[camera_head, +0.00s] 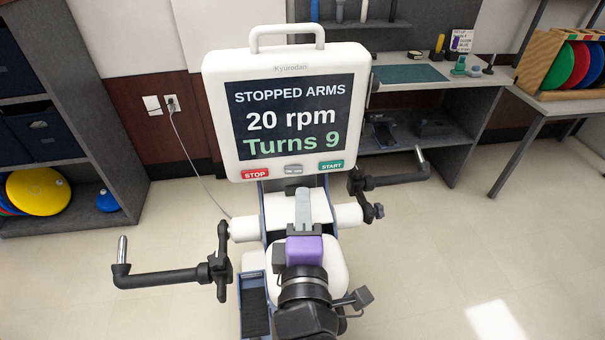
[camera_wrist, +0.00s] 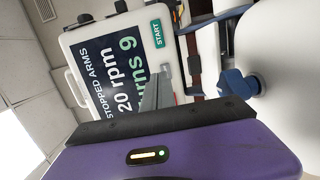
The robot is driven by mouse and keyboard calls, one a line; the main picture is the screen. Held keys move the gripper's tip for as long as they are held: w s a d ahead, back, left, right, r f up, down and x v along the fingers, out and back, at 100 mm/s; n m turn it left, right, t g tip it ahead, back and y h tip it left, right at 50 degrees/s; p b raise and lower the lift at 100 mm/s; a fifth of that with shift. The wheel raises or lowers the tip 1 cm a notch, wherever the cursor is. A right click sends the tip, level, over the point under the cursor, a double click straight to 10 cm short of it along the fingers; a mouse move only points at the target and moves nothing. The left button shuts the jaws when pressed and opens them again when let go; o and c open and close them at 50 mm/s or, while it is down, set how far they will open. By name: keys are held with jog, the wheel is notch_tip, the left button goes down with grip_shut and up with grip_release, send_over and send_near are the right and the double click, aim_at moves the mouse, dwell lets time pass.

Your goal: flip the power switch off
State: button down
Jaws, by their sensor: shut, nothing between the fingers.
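The white console (camera_head: 212,130) has a dark screen (camera_head: 293,115) reading "STOPPED ARMS, 20 rpm, Turns 9". Below the screen, a small grey control (camera_head: 293,169) sits between the red STOP button (camera_head: 255,174) and the green START button (camera_head: 332,165). Its lettering is too small to read, so I cannot tell whether it is the power switch. My gripper (camera_head: 303,194) is shut and empty, just below this control in the head view. In the wrist view, my grey fingers (camera_wrist: 153,93) overlap the console's lower edge, near the START button (camera_wrist: 157,33); contact cannot be told.
Black crank arms stick out left (camera_head: 165,277) and right (camera_head: 395,178) below the console. A wall plate (camera_head: 152,105) and an outlet with a cord (camera_head: 172,104) are behind it. A shelf unit (camera_head: 110,90) stands left and a desk (camera_head: 440,85) right. Open floor lies front right.

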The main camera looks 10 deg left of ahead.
aim_at(303, 164)
jog(key=shift+w+a+p, duration=0.2)
jog(key=shift+w+p, duration=0.05)
jog(key=shift+w, duration=1.2)
jog(key=shift+w+a+p, duration=0.15)
jog(key=shift+w+p, duration=0.05)
jog(key=shift+w, duration=1.25)
jog(key=shift+w+r, duration=0.1)
jog(key=shift+w, duration=0.15)
jog(key=shift+s, duration=0.1)
